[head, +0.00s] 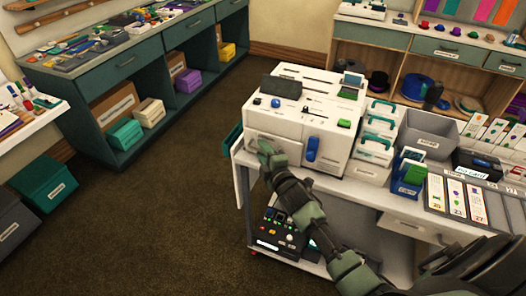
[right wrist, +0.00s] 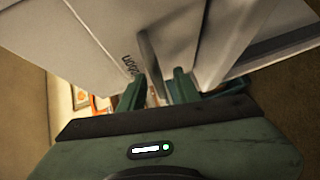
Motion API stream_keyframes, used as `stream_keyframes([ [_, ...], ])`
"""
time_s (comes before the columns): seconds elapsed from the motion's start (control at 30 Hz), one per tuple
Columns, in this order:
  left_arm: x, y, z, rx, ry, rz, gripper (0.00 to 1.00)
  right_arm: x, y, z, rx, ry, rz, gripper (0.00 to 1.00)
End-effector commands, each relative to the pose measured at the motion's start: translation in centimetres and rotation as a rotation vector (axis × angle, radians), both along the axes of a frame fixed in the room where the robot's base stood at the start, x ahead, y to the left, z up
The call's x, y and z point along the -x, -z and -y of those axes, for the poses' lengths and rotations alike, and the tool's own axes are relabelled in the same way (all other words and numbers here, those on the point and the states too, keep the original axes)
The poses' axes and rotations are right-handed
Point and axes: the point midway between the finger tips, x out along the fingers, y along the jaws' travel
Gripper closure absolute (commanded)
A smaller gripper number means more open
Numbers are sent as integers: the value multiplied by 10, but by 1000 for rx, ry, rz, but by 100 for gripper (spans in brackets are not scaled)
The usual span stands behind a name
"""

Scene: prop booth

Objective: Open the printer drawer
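The printer (head: 312,112) is a white box with a blue lever on its front, standing on the left end of the white cart. Its drawer front (head: 283,149) is at the lower left of that face; I see no clear gap around it. My right gripper (head: 262,148) is at the left part of this front and hides some of it. In the right wrist view my right gripper (right wrist: 157,92) has its fingers apart, with a thin grey handle bar (right wrist: 150,62) between them. The bar is nearer the right finger; contact is unclear.
The cart top (head: 375,190) also holds white carriers with teal handles (head: 378,135), a grey bin (head: 430,135) and a card rack (head: 468,195). A black control box (head: 283,225) is on the shelf below. The brown floor (head: 150,215) left of the cart is clear.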

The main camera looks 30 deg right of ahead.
Motion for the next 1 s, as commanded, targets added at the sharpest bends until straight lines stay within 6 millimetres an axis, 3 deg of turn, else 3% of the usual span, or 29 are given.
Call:
stream_keyframes([
  [0.03,0,0,0,0,0,0,100,0,0,0,0,0,0,79],
  [0.1,0,0,0,0,0,0,100,0,0,0,0,0,0,98],
  [0.13,0,0,0,0,0,0,100,0,0,0,0,0,0,100],
  [1.0,0,0,0,0,0,0,100,1,1,0,0,1,-2,100],
])
